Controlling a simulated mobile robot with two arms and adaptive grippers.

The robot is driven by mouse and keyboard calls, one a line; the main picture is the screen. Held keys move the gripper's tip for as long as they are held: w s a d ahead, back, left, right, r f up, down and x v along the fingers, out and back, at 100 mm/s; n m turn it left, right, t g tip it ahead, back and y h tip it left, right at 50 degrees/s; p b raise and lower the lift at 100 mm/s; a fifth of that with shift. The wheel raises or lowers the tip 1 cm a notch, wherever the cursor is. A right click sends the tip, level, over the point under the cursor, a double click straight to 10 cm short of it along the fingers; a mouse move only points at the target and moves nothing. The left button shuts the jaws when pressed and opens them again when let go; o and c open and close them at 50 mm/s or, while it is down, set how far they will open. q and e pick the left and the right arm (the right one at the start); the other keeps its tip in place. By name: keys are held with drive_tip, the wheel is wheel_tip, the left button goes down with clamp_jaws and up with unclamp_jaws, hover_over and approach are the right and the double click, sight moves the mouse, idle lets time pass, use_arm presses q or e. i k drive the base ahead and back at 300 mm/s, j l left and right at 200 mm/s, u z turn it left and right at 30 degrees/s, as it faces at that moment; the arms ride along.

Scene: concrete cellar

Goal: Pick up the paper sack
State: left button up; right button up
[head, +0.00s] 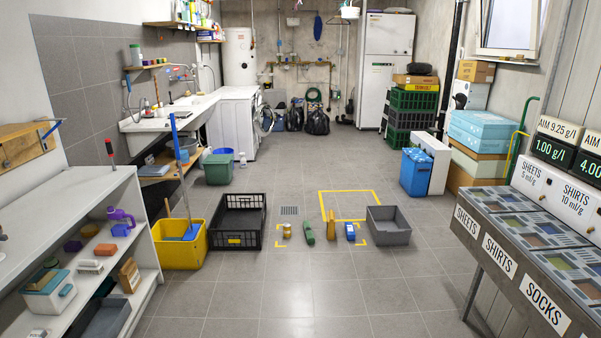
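No thing in the head view is plainly a paper sack. A small upright tan-brown packet (130,275) with a lighter label stands on the lower shelf of the white rack at the left; it could be a paper sack, but it is too small to be sure. A slim brown object (331,226) stands on the floor ahead, between a green bottle (308,232) and a blue carton (350,231); I cannot tell whether it is a bottle or a bag. Neither of my grippers is in view.
The white shelf rack (145,213) fills the left front. A yellow bucket (181,250), a black crate (262,226) and a grey bin (388,238) stand on the floor. A labelled counter (513,262) runs along the right. The middle floor in front is clear.

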sight(331, 222)
drive_tip(key=i, duration=4.5)
